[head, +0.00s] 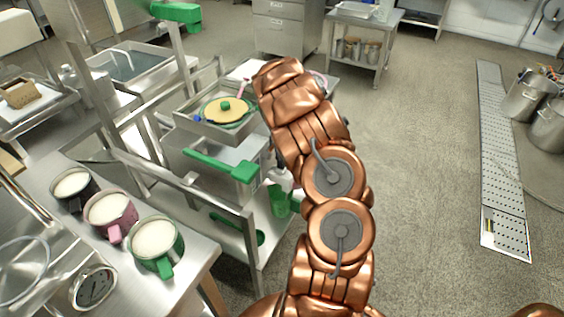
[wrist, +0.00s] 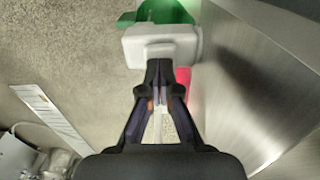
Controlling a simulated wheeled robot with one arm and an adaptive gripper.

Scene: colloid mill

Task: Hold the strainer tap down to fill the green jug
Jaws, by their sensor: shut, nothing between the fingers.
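My gripper (wrist: 161,78) is shut and empty in the wrist view. Its fingertips point at a white block-like part, probably the tap (wrist: 162,45), and overlap its lower edge in the picture; I cannot tell whether they touch. The green jug (wrist: 166,12) shows partly beyond the white part. In the head view the green jug (head: 279,201) is low beside the steel stand, just right of its front post. My copper arm reaches up in front of the stand and hides most of my gripper and the tap there.
A steel basin (head: 186,121) holds a round yellow lid with a green knob (head: 226,104). A green handle (head: 220,165) juts out below it. Several mugs with white contents, one green (head: 155,246), stand on the left counter. A steel wall (wrist: 265,75) is close at right in the wrist view.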

